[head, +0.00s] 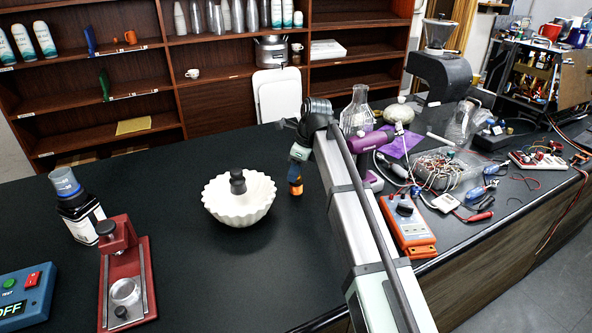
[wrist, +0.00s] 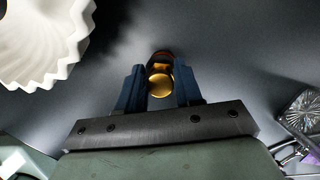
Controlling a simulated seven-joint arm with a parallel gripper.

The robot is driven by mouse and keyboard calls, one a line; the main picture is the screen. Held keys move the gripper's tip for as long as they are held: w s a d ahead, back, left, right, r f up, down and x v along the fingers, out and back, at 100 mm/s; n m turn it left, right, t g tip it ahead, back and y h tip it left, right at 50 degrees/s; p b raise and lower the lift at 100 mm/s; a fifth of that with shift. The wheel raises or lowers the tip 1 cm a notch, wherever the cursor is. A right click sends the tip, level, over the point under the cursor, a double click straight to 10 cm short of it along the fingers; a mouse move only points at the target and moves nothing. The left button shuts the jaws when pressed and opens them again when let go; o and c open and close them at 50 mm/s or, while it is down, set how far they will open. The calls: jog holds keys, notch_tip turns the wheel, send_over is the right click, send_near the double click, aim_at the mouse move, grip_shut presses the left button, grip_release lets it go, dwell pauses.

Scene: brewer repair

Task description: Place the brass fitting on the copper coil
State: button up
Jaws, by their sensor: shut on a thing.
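My gripper (head: 295,181) hangs low over the black bench, just right of the white fluted bowl. In the wrist view, its two dark blue fingers (wrist: 160,90) are closed on the brass fitting (wrist: 160,84), a shiny gold, rounded piece. A reddish-brown, copper-coloured edge shows just beyond the fitting in the wrist view; I cannot tell whether it is the copper coil or part of the held piece. In the head view, a small orange piece (head: 296,190) shows at the fingertips. Contact with the bench is unclear. I cannot clearly make out the copper coil elsewhere.
The white fluted bowl (head: 239,205) with a dark knob stands close left of my gripper. A glass flask (head: 357,112), tangled wires and an orange meter (head: 408,228) crowd the right. The front middle bench is clear.

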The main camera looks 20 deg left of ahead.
jog(key=o, duration=1.1)
jog(key=shift+f, duration=0.1)
jog(key=shift+c, duration=0.2)
jog(key=v, duration=1.2)
